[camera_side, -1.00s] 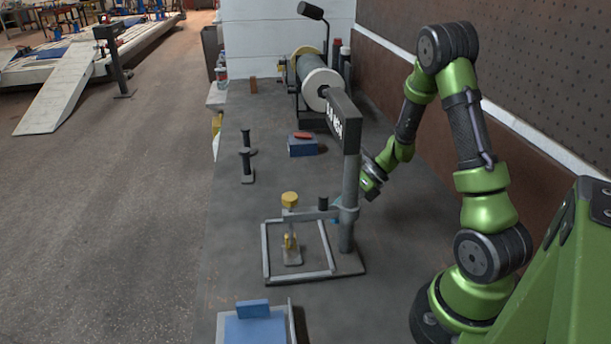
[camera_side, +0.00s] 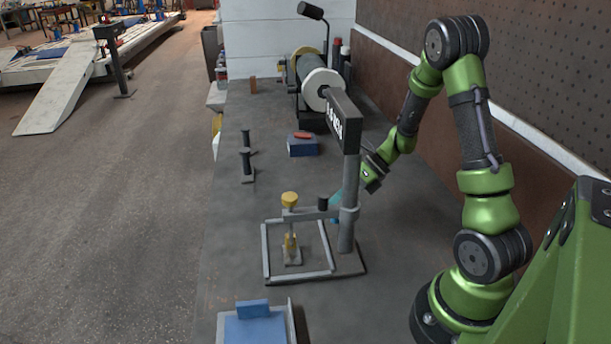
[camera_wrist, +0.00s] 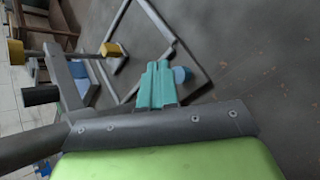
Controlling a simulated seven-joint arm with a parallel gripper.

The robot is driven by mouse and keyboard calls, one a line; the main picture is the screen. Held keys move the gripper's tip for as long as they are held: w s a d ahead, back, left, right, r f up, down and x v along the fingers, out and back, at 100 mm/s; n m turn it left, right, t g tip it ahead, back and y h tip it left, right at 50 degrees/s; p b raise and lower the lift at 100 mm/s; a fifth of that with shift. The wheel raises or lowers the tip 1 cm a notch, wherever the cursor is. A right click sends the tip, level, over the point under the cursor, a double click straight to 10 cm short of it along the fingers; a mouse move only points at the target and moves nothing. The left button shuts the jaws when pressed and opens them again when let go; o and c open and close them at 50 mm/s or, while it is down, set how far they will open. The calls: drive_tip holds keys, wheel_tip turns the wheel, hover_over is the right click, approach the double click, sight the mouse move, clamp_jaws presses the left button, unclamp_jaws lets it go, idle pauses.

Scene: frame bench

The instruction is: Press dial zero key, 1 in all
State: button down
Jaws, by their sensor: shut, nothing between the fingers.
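The dial stand has a grey post (camera_side: 347,215) with a dark display head (camera_side: 343,122) on top; the digits are too small to read surely. The wrist view shows the fingers (camera_wrist: 157,70) side by side. I cannot tell whether they touch the blue piece.
A blue block with a red piece (camera_side: 302,147) and a roller machine (camera_side: 318,88) stand farther back. A blue tray (camera_side: 254,330) is at the near edge.

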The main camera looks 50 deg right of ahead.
drive_tip(key=shift+r, duration=2.25)
drive_tip(key=shift+r, duration=0.15)
drive_tip(key=s+a+r+n+t+h, duration=0.15)
drive_tip(key=s+a+r+n, duration=0.25)
drive_tip(key=s+r+n, duration=0.95)
drive_tip(key=w+a+n+h, duration=0.3)
drive_tip(key=a+n, duration=0.8)
drive_tip(key=n, duration=0.6)
drive_tip(key=shift+w+a+r+h, duration=0.25)
drive_tip(key=shift+a+r+h, duration=0.1)
drive_tip(key=shift+r, duration=0.05)
